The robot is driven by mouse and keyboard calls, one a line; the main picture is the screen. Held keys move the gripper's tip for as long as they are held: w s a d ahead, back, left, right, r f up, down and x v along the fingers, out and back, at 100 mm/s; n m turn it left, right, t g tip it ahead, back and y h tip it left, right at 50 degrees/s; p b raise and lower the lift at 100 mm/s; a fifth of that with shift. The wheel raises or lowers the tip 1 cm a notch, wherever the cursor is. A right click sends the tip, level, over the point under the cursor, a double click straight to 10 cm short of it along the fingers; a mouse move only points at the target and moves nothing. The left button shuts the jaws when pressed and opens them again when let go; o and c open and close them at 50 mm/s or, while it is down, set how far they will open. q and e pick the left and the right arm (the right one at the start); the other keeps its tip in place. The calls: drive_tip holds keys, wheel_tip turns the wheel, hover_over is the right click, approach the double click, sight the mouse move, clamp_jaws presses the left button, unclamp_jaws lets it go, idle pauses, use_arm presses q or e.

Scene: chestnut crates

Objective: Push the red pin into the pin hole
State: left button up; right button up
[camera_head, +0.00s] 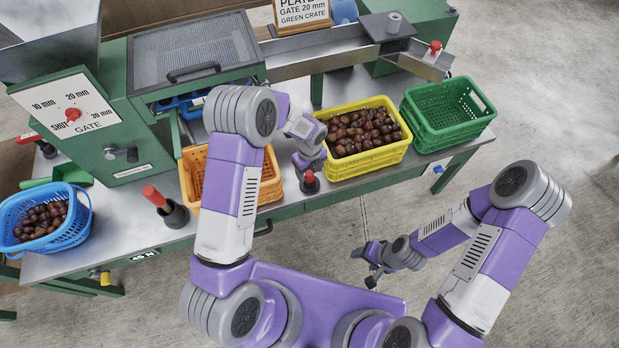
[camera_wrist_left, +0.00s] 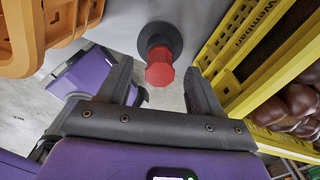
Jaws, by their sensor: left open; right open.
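A red pin (camera_head: 309,177) with a faceted head stands in a dark round base on the table between the orange and yellow crates. It shows in the left wrist view (camera_wrist_left: 160,72) between the fingertips of my left gripper (camera_wrist_left: 157,62). The fingers are open on either side of it, with a gap visible. In the head view my left gripper (camera_head: 307,163) is right by the pin and partly blurs into it. How deep the pin sits in its hole cannot be seen. My right gripper (camera_head: 372,264) is open and empty, in front of the table above the floor.
The orange crate (camera_head: 270,190) is left of the pin, the yellow crate (camera_head: 368,168) with chestnuts close right. A green crate (camera_head: 448,112) stands farther right. A second red-topped handle (camera_head: 152,194) and a blue basket (camera_head: 78,226) with chestnuts are at left.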

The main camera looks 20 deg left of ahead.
use_arm(q)
wheel_tip(320, 180, down, 2)
drive_tip(key=shift+f, duration=0.1)
drive_tip(key=c, duration=1.2)
drive_tip(key=shift+r, duration=0.25)
wheel_tip(320, 180, up, 9)
drive_tip(key=p, duration=0.3)
drive_tip(key=shift+f, duration=0.2)
drive_tip(key=shift+r, duration=0.6)
drive_tip(key=shift+a, duration=0.1)
